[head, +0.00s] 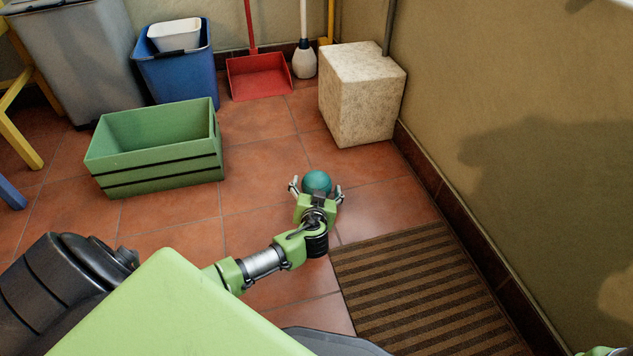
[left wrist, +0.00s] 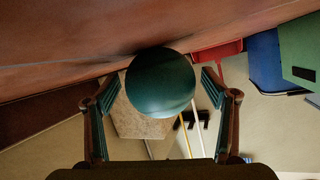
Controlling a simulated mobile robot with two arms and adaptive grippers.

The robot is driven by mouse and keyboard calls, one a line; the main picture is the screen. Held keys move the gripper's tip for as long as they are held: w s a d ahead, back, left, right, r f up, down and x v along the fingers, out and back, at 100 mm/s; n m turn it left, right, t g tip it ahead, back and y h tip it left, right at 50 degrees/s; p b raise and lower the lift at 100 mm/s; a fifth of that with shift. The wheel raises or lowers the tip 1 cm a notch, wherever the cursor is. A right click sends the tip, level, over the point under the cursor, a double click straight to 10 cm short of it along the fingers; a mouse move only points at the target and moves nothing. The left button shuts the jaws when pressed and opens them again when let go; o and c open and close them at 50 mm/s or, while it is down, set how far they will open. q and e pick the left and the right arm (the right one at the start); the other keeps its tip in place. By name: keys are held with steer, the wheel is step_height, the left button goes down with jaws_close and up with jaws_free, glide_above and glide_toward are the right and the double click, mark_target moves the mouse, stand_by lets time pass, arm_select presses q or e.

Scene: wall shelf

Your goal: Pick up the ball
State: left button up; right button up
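The ball (head: 316,182) is teal and appears to rest on the tiled floor, in front of the pale stone block. My left gripper (head: 316,187) reaches down to it, with one finger on each side of the ball. In the left wrist view the ball (left wrist: 160,82) sits between the spread fingers of my left gripper (left wrist: 160,92). A gap shows between the ball and each finger, so the gripper is open. The ball's near lower part is hidden by the gripper in the head view.
A green crate (head: 154,165) stands to the left. A blue bin (head: 180,80), a red dustpan (head: 259,77) and the stone block (head: 361,97) stand behind. A striped mat (head: 430,295) lies to the right, along the wall. Bare floor lies between crate and ball.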

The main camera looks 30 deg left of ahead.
arm_select(q)
steer(key=c, duration=1.2)
steer(key=shift+r, duration=0.15)
